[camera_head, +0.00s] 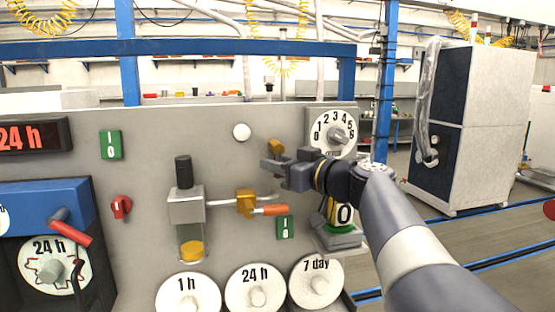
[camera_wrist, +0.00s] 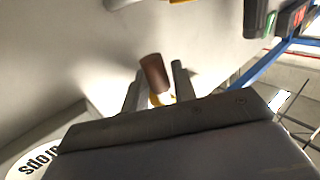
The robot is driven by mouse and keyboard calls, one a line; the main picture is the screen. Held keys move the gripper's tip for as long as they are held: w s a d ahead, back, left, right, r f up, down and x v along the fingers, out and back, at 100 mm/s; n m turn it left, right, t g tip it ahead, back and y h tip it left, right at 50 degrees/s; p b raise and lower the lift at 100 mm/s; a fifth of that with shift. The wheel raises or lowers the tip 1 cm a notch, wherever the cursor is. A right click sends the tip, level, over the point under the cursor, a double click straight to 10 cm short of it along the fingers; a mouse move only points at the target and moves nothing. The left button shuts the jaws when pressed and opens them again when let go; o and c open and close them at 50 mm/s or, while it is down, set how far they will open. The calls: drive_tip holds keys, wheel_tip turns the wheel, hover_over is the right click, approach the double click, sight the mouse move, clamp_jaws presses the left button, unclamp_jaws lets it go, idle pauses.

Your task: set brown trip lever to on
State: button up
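The brown trip lever (camera_head: 276,146) is a short cylinder on the grey panel, below and left of the numbered dial. In the wrist view its brown grip (camera_wrist: 154,72) stands between my two fingers, and both fingers look apart from it. My gripper (camera_head: 271,164) is open at the panel, with the lever just above its fingertips in the head view. In the wrist view my gripper (camera_wrist: 160,75) has a finger on each side of the lever. The lever's base is hidden in the head view by my gripper.
A numbered dial (camera_head: 336,134) is right of the lever, and a white round knob (camera_head: 241,131) is left of it. Below are a yellow valve with an orange handle (camera_head: 270,210) and a green switch (camera_head: 285,228). A cabinet (camera_head: 480,125) stands farther right.

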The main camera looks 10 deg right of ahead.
clamp_jaws()
